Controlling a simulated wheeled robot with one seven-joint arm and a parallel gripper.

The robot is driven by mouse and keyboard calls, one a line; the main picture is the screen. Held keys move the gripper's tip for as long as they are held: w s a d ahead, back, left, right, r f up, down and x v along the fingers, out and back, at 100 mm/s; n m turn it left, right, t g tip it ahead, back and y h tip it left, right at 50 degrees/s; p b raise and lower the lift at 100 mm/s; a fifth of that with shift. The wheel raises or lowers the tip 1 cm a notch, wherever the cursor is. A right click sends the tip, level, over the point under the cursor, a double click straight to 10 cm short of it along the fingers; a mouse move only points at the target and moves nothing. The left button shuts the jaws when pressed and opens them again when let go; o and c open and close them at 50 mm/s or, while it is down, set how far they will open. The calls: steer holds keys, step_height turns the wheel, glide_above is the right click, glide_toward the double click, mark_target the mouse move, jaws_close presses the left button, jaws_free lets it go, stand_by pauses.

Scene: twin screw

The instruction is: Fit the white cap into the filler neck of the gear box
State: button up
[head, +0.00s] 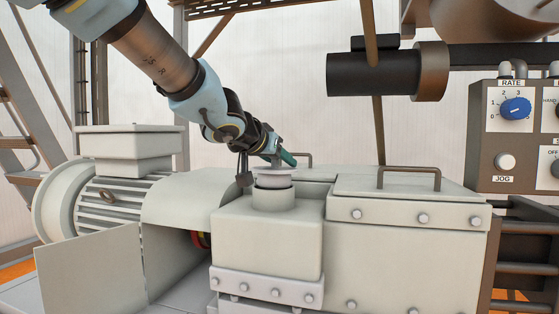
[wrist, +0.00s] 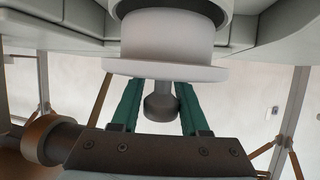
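The white cap (head: 272,174) sits at the top of the round filler neck (head: 273,199) of the pale gear box (head: 265,242). Part of its plug shows between its wide flange and the neck's dark rim, so it is not flush. How far the plug is inside is hidden. In the wrist view the cap (wrist: 165,70) shows its flange and its grey knob. My gripper (head: 280,158) comes from the upper left. Its two green fingers (wrist: 159,103) stand close on both sides of the knob and appear shut on it.
A lidded box with a handle (head: 408,179) stands right of the neck. A finned motor (head: 105,192) is at left. A dark cylinder (head: 375,72) hangs above right, and a control panel (head: 513,135) is at far right.

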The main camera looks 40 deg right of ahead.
steer(key=shift+o, duration=0.3)
steer(key=f, duration=0.3)
steer(key=shift+a+y, duration=0.25)
steer(key=shift+y, duration=0.15)
steer(key=shift+a+r, duration=0.15)
steer(key=d+r+p+v, duration=0.15)
steer(key=p+v, duration=0.35)
steer(key=v, duration=0.5)
steer(key=w+a+f+n+t+y, duration=0.1)
steer(key=w+a+f+n+y, duration=0.1)
steer(key=w+a+f, duration=0.4)
steer(key=w+a+f+n+t+y, duration=0.1)
steer(key=w+a+f+n+y, duration=0.2)
steer(key=a, duration=0.6)
steer(key=w+a+f+n+t+y, duration=0.1)
steer(key=w+a+f+n+y, duration=0.1)
steer(key=w+a+f, duration=0.35)
steer(key=s+a+f+n+g+y, duration=0.2)
steer(key=a+f, duration=0.4)
steer(key=a, duration=0.5)
steer(key=s+a+f+n+g+y, duration=0.2)
steer(key=s+a+f, duration=0.4)
steer(key=a, duration=0.6)
steer(key=shift+a+f+n+g+y, duration=0.15)
steer(key=shift+a+n+g+y, duration=0.15)
steer(key=shift+n+g, duration=0.65)
